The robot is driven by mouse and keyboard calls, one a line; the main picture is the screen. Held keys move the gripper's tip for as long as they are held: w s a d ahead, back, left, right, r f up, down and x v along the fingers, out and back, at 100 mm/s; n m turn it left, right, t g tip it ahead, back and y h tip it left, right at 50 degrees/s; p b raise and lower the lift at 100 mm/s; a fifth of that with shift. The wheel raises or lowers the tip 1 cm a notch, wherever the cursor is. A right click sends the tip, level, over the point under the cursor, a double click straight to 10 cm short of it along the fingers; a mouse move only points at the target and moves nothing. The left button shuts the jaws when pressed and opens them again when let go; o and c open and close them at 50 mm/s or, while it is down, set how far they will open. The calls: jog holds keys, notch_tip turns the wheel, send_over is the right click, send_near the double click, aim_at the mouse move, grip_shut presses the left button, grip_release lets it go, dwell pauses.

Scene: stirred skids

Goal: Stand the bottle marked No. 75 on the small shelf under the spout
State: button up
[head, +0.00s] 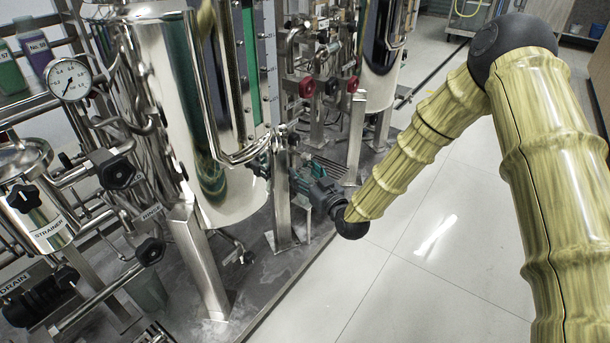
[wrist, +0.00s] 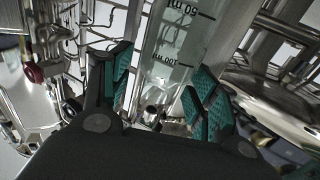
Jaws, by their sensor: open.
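In the wrist view my gripper (wrist: 163,85) is open, its two teal-padded fingers spread wide. A clear vessel with scale marks (wrist: 178,45), its lettering upside down, shows between and beyond the fingers. I cannot tell whether it is a bottle or a fixed gauge, or whether a finger touches it. No label reading No. 75 can be read in either view. In the head view a purple bottle (head: 36,52) with a No. label, perhaps 58, stands on the rack at upper left, beside a green bottle (head: 10,78). I cannot pick out the spout or its small shelf.
A shiny steel tank (head: 158,75) with pipes fills the head view's left half. A strainer (head: 40,215), a round gauge (head: 69,79) and black-knobbed valves stand left of it.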

jog(key=p+v, duration=0.4)
jog(key=v, duration=0.8)
jog(key=shift+f, duration=0.1)
jog(key=s+d+f+m+g+h, duration=0.2)
jog(key=s+d+f+g+h, duration=0.15)
jog(key=s+f, duration=0.6)
jog(key=s+d+f+m+g+h, duration=0.1)
jog(key=s+d+f+g+h, duration=0.2)
jog(key=s+f, duration=0.65)
jog(key=s+d+f+m+g+h, duration=0.1)
jog(key=s+d+f+g, duration=0.1)
jog(key=s, duration=0.5)
jog(key=s+d+f+m+g, duration=0.1)
jog(key=s+d+f+g, duration=0.2)
jog(key=s, duration=0.5)
jog(key=s+d+f+m+g+h, duration=0.1)
jog(key=s+d+f+g, duration=0.1)
jog(key=s+d+g, duration=0.2)
jog(key=s+d, duration=0.1)
jog(key=s, duration=0.2)
jog(key=shift+s+f+m+h, duration=0.2)
jog(key=shift+f+m+h, duration=0.1)
jog(key=shift+h, duration=0.05)
